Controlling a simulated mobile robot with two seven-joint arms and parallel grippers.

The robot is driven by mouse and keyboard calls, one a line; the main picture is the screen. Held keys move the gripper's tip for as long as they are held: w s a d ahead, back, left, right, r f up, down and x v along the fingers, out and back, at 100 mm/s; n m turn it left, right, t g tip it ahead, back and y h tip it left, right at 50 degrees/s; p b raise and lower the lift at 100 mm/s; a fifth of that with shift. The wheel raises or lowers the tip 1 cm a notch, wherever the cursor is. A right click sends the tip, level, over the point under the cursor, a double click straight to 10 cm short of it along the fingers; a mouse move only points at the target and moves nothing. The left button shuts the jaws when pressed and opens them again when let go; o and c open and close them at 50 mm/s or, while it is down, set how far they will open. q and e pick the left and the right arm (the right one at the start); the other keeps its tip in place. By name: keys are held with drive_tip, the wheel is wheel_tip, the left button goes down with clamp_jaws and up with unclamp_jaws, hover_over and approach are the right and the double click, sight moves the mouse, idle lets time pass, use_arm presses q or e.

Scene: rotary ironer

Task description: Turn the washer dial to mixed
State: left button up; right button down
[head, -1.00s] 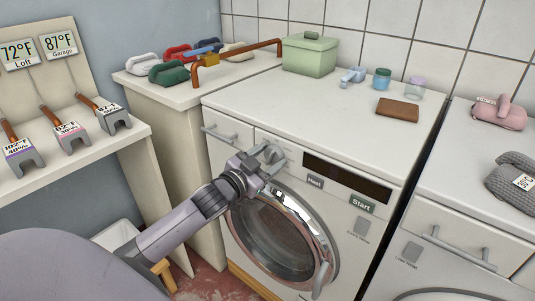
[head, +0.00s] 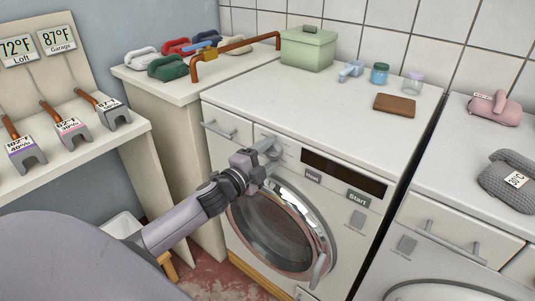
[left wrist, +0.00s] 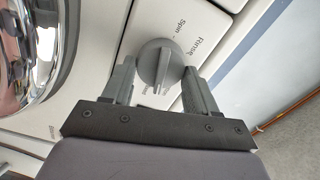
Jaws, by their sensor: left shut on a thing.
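The washer (head: 300,110) is white, with a round glass door (head: 275,228), a dark display (head: 342,172) and a Start button (head: 357,196) on its front. Its grey dial sits at the left of the display and is mostly hidden by my left gripper (head: 268,153) in the head view. In the left wrist view the dial (left wrist: 157,62) stands between the two fingers of my left gripper (left wrist: 158,76), which is shut on it. The words Rinse and Spin show beside the dial. I cannot tell which setting it points at. My right gripper is not in view.
On the washer top are a green box (head: 308,50), small jars (head: 380,74) and a brown wallet-like item (head: 394,105). A second machine (head: 450,190) stands at the right. A shelf with several irons (head: 72,132) is at the left.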

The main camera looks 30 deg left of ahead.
use_arm(q)
drive_tip(key=shift+m, duration=1.3)
drive_tip(key=o, duration=1)
drive_tip(key=shift+f, duration=0.1)
drive_tip(key=s, duration=0.7)
drive_tip(key=shift+a+b, duration=0.25)
drive_tip(key=shift+b, duration=0.05)
